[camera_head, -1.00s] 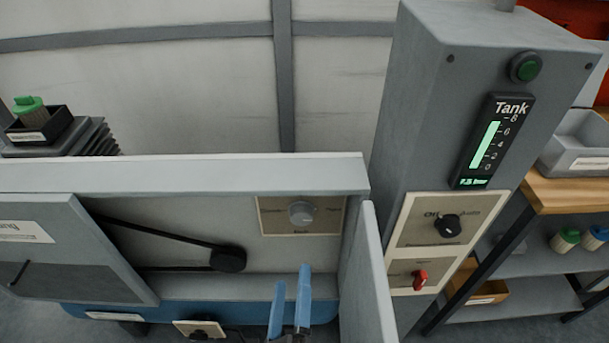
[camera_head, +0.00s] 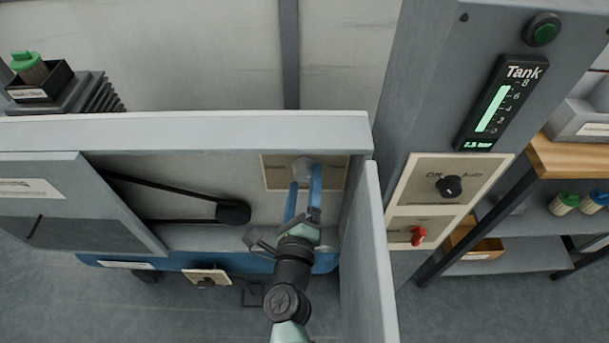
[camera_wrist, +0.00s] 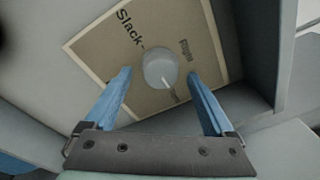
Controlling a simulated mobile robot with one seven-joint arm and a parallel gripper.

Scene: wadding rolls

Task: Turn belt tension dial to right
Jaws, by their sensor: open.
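The belt tension dial is a round grey knob (camera_head: 303,170) on a beige plate (camera_head: 277,172) on the back wall of the open machine housing. The plate (camera_wrist: 110,50) there reads "Slack" at one side, with a second, partly legible word at the other. My gripper (camera_wrist: 160,84) is open, with one blue finger on each side of the knob and a gap to it on both sides. In the head view my gripper (camera_head: 304,178) partly covers the knob and plate.
A black belt and pulley (camera_head: 233,212) sit left of my gripper inside the housing. An open door panel (camera_head: 372,255) stands close on the right. A control column (camera_head: 440,110) with a tank gauge, black knob and red switch is further right.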

